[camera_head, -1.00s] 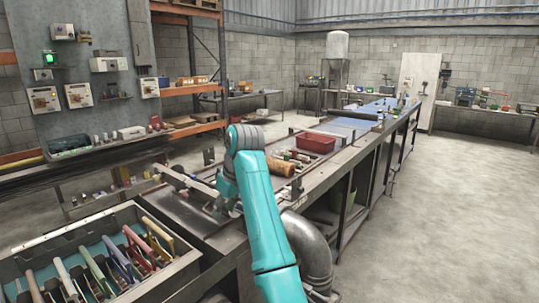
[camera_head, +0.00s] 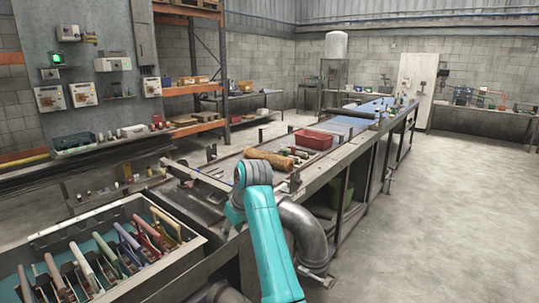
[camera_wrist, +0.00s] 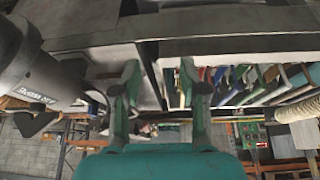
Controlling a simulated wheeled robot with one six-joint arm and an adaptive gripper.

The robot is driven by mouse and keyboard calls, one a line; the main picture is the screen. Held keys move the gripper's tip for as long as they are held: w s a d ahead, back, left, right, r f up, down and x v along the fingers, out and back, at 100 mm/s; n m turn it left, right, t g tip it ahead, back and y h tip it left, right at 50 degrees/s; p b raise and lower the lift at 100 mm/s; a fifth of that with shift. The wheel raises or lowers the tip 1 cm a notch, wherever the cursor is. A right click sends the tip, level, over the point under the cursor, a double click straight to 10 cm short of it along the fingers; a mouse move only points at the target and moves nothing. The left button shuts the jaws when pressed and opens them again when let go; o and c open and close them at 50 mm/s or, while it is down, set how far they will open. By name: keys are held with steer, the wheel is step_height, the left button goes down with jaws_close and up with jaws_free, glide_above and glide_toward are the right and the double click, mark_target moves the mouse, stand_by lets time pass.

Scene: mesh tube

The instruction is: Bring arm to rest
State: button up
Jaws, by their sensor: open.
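My arm (camera_head: 262,235) rises from the bottom of the head view and folds at a grey joint beside the long bench. My gripper is hidden behind the arm there. In the wrist view my gripper (camera_wrist: 158,85) shows its two green fingers spread apart with nothing between them. A brown cylinder (camera_head: 270,158), perhaps the mesh tube, lies on the bench just beyond my arm joint, apart from it.
A red bin (camera_head: 314,139) stands on the bench past the brown cylinder. A grey tray (camera_head: 190,262) of coloured-handled tools is at lower left. A thick grey pipe (camera_head: 308,235) curves right of my arm. The floor at right (camera_head: 450,210) is clear.

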steer(key=s+d+f+m+t, duration=0.1)
steer(key=s+d+f, duration=0.15)
steer(key=f, duration=0.55)
steer(key=s+d+f+m+t, duration=0.1)
steer(key=s+d+f, duration=0.15)
steer(key=f, duration=0.55)
steer(key=s+d+f+m+t, duration=0.1)
steer(key=d+f, duration=0.2)
steer(key=f, duration=0.5)
steer(key=s+d+f+m+t+h, duration=0.1)
steer(key=s+d+f, duration=0.4)
steer(key=s+f, duration=0.3)
steer(key=s+d+f+m+t, duration=0.2)
steer(key=s+d+f, duration=0.4)
steer(key=s, duration=0.4)
steer(key=s+d+r+m+t+h, duration=0.1)
steer(key=s+d, duration=0.3)
steer(key=s, duration=0.7)
steer(key=s+d+r+m+t, duration=0.1)
steer(key=s+d+r+t, duration=0.15)
steer(key=s, duration=0.85)
steer(key=s+d+r+t, duration=0.1)
steer(key=s+r, duration=0.7)
steer(key=s+d+r+m+t+h, duration=0.1)
steer(key=s+d+r, duration=0.1)
steer(key=s+r, duration=0.7)
steer(key=shift+s+d+r+m+h, duration=0.25)
steer(key=shift+s+d+m+h, duration=0.05)
